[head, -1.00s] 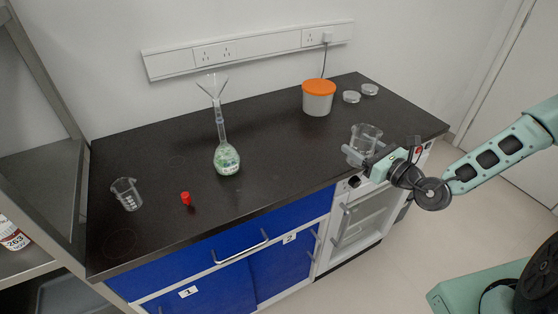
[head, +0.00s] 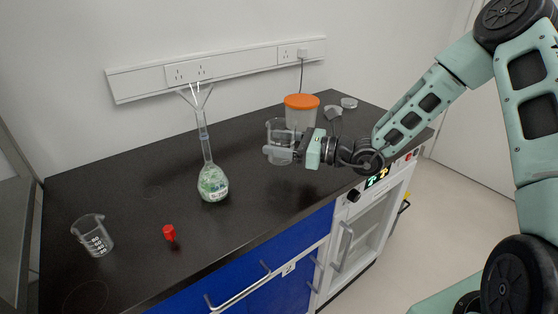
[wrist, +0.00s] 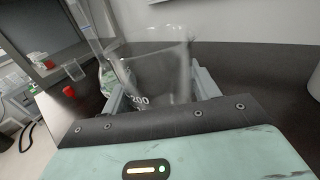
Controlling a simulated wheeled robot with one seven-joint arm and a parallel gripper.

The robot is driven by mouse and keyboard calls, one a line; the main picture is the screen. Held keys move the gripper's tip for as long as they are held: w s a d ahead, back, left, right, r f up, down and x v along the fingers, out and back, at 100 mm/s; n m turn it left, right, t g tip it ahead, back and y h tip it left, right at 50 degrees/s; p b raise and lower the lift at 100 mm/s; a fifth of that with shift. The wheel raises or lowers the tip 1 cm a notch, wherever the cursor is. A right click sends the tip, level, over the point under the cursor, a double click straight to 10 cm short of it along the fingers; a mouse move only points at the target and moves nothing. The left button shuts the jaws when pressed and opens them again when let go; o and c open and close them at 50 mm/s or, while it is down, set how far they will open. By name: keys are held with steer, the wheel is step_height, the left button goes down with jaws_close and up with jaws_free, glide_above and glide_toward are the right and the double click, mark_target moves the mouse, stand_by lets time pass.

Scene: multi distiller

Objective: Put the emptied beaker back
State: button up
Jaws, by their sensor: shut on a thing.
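My gripper (head: 289,155) is shut on a clear glass beaker (head: 279,133) and holds it over the black bench, in front of the orange-lidded tub in the head view. In the wrist view the beaker (wrist: 160,65) stands between the two fingers, with a "200" mark on its wall, and looks empty. A second, smaller clear beaker (head: 93,236) with printed marks stands at the left of the bench. A volumetric flask (head: 213,184) with green-white contents and a funnel (head: 196,95) in its neck stands left of my gripper.
A red stopper (head: 169,233) lies on the bench (head: 120,200) left of the flask. Bare bench lies between the flask and the front right edge.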

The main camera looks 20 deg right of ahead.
steer(key=shift+f, duration=2.2)
steer(key=shift+f, duration=0.2)
steer(key=o, duration=1.1)
steer(key=shift+r, duration=0.1)
